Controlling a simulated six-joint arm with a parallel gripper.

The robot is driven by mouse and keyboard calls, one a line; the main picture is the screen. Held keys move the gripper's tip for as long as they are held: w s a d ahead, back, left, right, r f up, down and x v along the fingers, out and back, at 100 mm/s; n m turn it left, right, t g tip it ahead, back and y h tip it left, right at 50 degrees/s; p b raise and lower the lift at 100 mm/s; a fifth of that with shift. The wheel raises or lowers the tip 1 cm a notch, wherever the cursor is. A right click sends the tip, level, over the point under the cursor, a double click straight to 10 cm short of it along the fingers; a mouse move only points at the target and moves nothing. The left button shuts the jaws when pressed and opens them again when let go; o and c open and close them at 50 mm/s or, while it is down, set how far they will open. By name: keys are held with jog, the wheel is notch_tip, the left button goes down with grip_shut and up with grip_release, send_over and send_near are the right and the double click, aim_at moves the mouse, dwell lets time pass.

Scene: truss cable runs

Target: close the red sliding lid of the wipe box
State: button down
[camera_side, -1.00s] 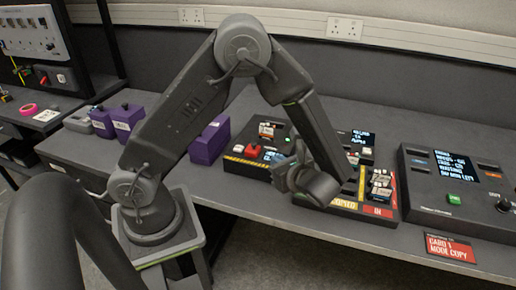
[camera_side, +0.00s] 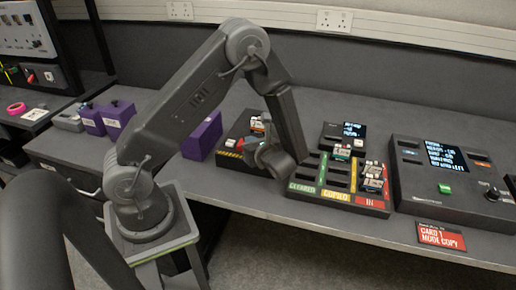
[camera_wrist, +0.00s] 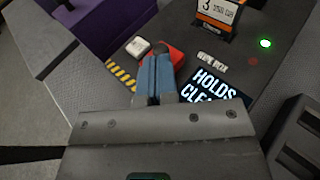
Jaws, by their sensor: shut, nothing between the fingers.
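The wipe box (camera_side: 228,153) is a dark case with a yellow-and-black striped edge. It stands left of my gripper (camera_side: 258,150) in the side view, partly hidden by it. In the wrist view its dark top (camera_wrist: 232,72) carries a "WIPE BOX" label. The red lid (camera_wrist: 177,56) shows in the wrist view around the tips of my gripper (camera_wrist: 160,48), which partly cover it. My gripper's blue fingers are shut with nothing between them. Whether they touch the lid, I cannot tell. A small white block (camera_wrist: 138,46) sits just left of the lid.
A green light (camera_wrist: 264,43) is lit on the box, near a screen (camera_wrist: 214,88) and an orange-and-white card (camera_wrist: 218,16). A sorting tray (camera_side: 335,195) with coloured lanes stands to the right, then a console (camera_side: 450,190). Purple boxes (camera_side: 203,138) stand at left.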

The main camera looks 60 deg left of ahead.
jog(key=shift+a+f, duration=0.1)
jog(key=shift+a, duration=0.4)
jog(key=shift+s+a, duration=2)
jog(key=shift+s, duration=0.05)
jog(key=v, duration=1.4)
jog(key=s+d+r+n+t+h, duration=0.2)
jog(key=s+d+r+n+h, duration=0.2)
jog(key=r+n+h, duration=0.3)
jog(key=s+d+r+n+t+h, duration=0.3)
jog(key=d+r+n+h, duration=0.3)
jog(key=r+n, duration=0.5)
jog(key=shift+s+t+h, duration=0.3)
jog(key=shift+s+h, duration=0.45)
jog(key=shift+h, duration=0.25)
